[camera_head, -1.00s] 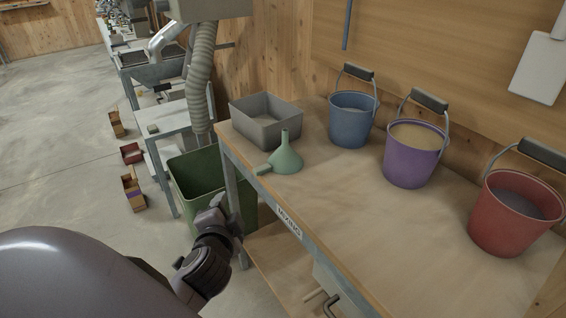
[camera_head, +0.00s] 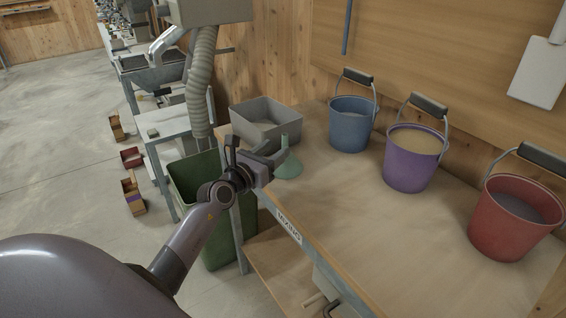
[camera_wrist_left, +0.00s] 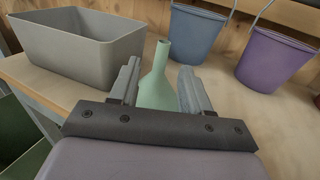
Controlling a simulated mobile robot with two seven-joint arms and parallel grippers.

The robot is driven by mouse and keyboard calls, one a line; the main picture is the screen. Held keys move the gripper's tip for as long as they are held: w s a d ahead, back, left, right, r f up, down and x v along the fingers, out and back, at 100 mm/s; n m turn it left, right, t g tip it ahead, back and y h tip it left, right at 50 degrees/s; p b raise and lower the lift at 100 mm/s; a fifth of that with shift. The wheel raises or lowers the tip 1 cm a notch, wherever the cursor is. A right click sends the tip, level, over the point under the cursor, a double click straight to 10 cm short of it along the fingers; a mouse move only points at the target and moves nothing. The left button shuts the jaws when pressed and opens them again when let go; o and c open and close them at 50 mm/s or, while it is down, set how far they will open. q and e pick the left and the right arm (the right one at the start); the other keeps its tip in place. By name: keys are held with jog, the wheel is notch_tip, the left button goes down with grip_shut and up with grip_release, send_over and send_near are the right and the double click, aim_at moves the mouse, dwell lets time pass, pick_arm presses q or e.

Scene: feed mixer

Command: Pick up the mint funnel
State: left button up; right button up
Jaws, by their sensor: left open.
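The mint funnel (camera_head: 288,165) stands spout up on the table near its left edge, partly hidden behind my left gripper in the head view. My left gripper (camera_head: 279,153) is open at the funnel. In the left wrist view the funnel (camera_wrist_left: 158,80) shows its narrow spout and upper body between the two spread fingers of my left gripper (camera_wrist_left: 158,85). The funnel's lower part is hidden by the gripper body. I cannot tell whether a finger touches it. My right gripper is not in view.
A grey bin (camera_head: 265,120) stands just behind the funnel. A blue bucket (camera_head: 350,128), a purple bucket (camera_head: 410,170) and a red bucket (camera_head: 505,232) line the table's back. A green bin (camera_head: 185,185) stands on the floor left of the table. The table's front middle is clear.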

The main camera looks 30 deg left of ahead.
aim_at(283, 143)
pick_arm(q)
jog(key=shift+w+d+r+b, duration=0.1)
jog(key=shift+w+b, duration=0.15)
jog(key=shift+w, duration=1.5)
jog(key=shift+w+r+b, duration=0.1)
jog(key=shift+w+b, duration=0.15)
jog(key=shift+w, duration=1.45)
jog(key=shift+c, duration=0.3)
grip_shut()
